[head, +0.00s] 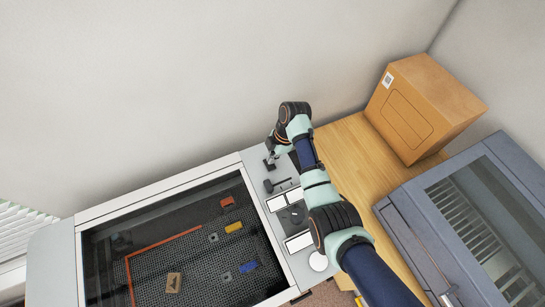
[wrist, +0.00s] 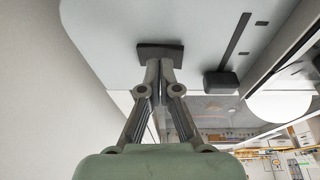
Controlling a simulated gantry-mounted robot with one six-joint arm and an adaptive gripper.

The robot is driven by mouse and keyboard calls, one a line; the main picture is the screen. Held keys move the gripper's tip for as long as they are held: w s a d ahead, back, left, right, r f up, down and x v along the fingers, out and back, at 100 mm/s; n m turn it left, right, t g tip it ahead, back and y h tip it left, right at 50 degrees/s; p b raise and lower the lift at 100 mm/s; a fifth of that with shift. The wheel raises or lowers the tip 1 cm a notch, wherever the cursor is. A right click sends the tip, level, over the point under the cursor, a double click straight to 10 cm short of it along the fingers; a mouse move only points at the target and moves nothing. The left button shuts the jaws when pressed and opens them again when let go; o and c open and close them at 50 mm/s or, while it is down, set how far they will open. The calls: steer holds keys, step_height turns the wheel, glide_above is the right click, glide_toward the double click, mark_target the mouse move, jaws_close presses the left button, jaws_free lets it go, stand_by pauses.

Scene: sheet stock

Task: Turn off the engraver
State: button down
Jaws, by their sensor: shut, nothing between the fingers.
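The engraver (head: 160,190) is a pale grey machine with a dark glass top, at the lower left of the head view. Its control strip runs along the right side. My gripper (head: 269,161) is over the far end of that strip. In the wrist view my gripper (wrist: 160,62) is shut, fingertips together at a dark block (wrist: 160,49) on the pale panel; I cannot tell whether they touch it. A second dark block (wrist: 222,82) sits at the end of a thin dark slot (wrist: 236,35); in the head view this slider (head: 268,186) is just nearer than my gripper.
Under the glass lie several small coloured pieces, including a red one (head: 227,201). The strip also bears white panels (head: 299,242) and a dark dial (head: 292,216). A cardboard box (head: 420,105) and a blue-grey machine (head: 410,205) stand right. The wall is close behind.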

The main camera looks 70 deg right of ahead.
steer(key=d+r, duration=0.3)
steer(key=r, duration=0.9)
steer(key=shift+s+d+r+b, duration=0.2)
steer(key=shift+d+r+b, duration=0.05)
steer(key=shift+d+b, duration=0.1)
steer(key=w+a+r+m+t+h, duration=0.1)
steer(key=w+a, duration=0.4)
steer(key=a, duration=0.3)
steer(key=w+a+r+m+t+h+p, duration=0.1)
steer(key=w+a+r+m+t, duration=0.1)
steer(key=w+a, duration=0.45)
steer(key=w+a+r+m+t+h, duration=0.1)
steer(key=w+a, duration=0.3)
steer(key=a, duration=0.6)
steer(key=s+a+r+m+t, duration=0.2)
steer(key=a+r, duration=0.3)
steer(key=a, duration=0.5)
steer(key=s+a+r+m+t, duration=0.3)
steer(key=a+r, duration=0.3)
steer(key=a, duration=0.4)
steer(key=shift+s+a+t+y, duration=0.3)
steer(key=shift+s+t+y, duration=0.1)
steer(key=shift+s+t, duration=0.15)
steer(key=shift+r, duration=0.1)
